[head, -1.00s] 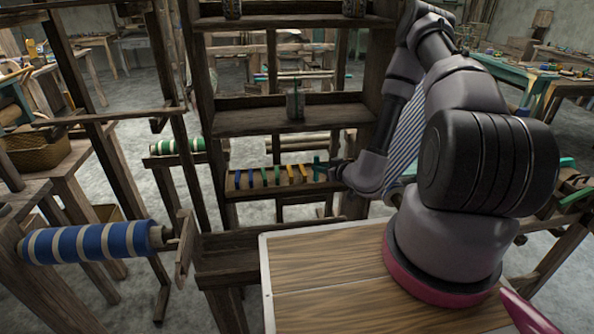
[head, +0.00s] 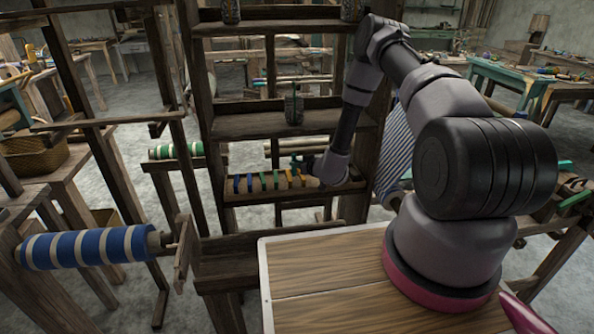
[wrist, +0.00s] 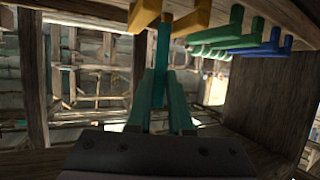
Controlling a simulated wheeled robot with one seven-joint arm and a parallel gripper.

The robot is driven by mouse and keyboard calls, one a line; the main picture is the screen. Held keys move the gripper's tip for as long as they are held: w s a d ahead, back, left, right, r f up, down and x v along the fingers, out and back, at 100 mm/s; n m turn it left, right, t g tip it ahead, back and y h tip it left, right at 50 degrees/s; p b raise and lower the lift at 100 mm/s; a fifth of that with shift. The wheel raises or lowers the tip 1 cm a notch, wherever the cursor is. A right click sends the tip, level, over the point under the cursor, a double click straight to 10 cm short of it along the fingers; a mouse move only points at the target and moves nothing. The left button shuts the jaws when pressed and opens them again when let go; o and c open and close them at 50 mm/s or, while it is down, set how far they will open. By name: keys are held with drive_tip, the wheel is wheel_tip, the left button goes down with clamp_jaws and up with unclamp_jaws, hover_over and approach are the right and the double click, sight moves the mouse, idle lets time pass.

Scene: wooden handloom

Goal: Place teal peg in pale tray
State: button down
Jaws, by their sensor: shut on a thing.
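The teal peg (wrist: 161,62) stands out between the fingers of my gripper (wrist: 160,80) in the wrist view, and my gripper is shut on it. In the head view my gripper (head: 299,165) is in front of the loom's lower shelf (head: 240,196), close to the row of pegs, with only a small teal patch showing there. The shelf holds blue pegs (head: 249,183), green pegs (head: 263,181) and yellow pegs (head: 289,176). In the wrist view a yellow peg (wrist: 145,15) is very near the teal peg's tip; I cannot tell if they touch. I cannot make out a pale tray.
Dark loom posts (head: 367,120) and an upper shelf (head: 255,119) with a small dark jar (head: 294,109) surround the arm. A blue-and-cream roll (head: 85,247) lies at the left. A striped cloth (head: 396,140) hangs on the right, behind my arm.

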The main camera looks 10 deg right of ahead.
drive_tip(key=shift+f, duration=1.35)
drive_tip(key=shift+f, duration=0.1)
drive_tip(key=c, duration=0.8)
unclamp_jaws()
drive_tip(key=shift+c, duration=0.2)
drive_tip(key=v, duration=1.2)
drive_tip(key=shift+s+d, duration=0.1)
drive_tip(key=shift+d, duration=0.05)
